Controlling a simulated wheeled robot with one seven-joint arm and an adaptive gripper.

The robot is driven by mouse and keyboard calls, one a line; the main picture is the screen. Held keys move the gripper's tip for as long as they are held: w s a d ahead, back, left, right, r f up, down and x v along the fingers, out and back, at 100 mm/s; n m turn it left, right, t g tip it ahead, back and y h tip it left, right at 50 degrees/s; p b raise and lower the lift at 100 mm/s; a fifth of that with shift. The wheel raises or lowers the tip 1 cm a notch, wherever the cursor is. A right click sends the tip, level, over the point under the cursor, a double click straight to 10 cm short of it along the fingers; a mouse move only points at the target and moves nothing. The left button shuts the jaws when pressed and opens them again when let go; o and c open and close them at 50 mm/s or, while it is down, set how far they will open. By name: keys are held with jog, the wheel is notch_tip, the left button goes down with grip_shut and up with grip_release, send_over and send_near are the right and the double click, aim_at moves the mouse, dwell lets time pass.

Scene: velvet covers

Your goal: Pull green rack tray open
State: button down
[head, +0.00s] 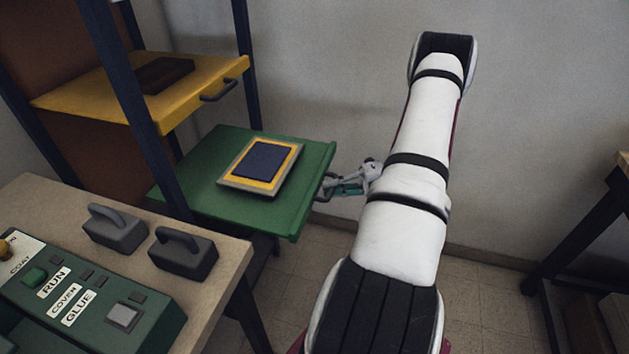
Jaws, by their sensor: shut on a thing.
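The green rack tray (220,212) sticks well out of the rack toward the right, below the yellow tray. A framed panel with a dark blue middle and yellow border (284,178) lies flat on it. The tray's dark handle (322,192) is on its right front edge. My gripper (333,187) is at this handle and shut on it, coming in from the right. The fingertips are small in the head view and the handle partly hides behind them. The tray's back left part is hidden behind a rack post.
The yellow tray (205,88) above holds a dark brown block (165,75). A bench (232,262) at lower left carries a green control box (95,300) and two grey handled blocks (185,254). Floor (290,262) is open right of the tray; another table (590,230) stands far right.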

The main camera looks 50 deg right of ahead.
jog(key=shift+s+d, duration=0.2)
jog(key=shift+s, duration=0.3)
jog(key=shift+s+d, duration=0.15)
jog(key=shift+s, duration=0.3)
jog(key=c, duration=1.9)
grip_release()
jog(key=v, duration=1.2)
jog(key=shift+r, duration=0.1)
